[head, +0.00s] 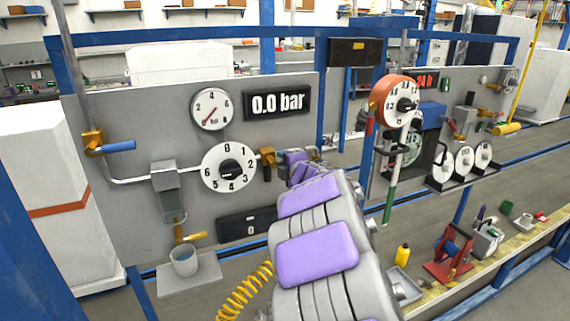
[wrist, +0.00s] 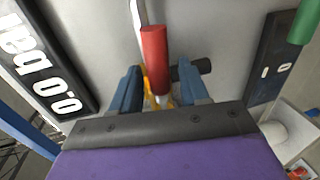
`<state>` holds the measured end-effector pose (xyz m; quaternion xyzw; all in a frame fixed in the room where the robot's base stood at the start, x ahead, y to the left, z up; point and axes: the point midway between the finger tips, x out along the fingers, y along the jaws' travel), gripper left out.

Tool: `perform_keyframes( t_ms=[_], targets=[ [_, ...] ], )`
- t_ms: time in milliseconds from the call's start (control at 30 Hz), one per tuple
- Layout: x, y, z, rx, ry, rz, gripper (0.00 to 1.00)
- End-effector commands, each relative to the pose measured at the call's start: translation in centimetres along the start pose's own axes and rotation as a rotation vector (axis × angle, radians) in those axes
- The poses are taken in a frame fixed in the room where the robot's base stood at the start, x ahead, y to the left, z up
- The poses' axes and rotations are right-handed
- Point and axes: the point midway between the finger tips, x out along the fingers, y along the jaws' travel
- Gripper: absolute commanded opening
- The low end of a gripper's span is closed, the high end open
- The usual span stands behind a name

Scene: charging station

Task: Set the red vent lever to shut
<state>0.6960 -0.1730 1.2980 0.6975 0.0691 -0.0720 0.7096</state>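The red vent lever (wrist: 155,60) shows in the wrist view as a red handle. It lies between the two blue fingers of my gripper (wrist: 157,90), with a gap visible on each side. My gripper is open around its near end; I cannot tell whether it touches the lever. Yellow fitting parts show behind the fingers. In the head view my arm covers the red lever and my fingertips; a brass fitting (head: 267,160) shows just left of my wrist, on the grey panel (head: 110,120).
The 0.0 bar display (head: 277,103), a gauge (head: 211,109) and a numbered dial (head: 228,167) are on the panel. A blue-handled valve (head: 118,146) is at left. A cup (head: 184,260) stands below. A post with an orange-rimmed timer (head: 396,102) stands right of my arm.

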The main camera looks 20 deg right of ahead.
Motion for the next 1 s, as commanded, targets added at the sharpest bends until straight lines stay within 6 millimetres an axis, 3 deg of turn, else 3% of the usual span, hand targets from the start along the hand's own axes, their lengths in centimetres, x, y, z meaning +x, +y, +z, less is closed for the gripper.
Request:
perform_keyframes(
  t_ms=[367,1000],
  targets=[
    [-1.2,0.1,0.1,0.002,-0.001,0.001,0.45],
    [-12.1,0.1,0.1,0.002,-0.005,-0.002,0.45]
  ],
)
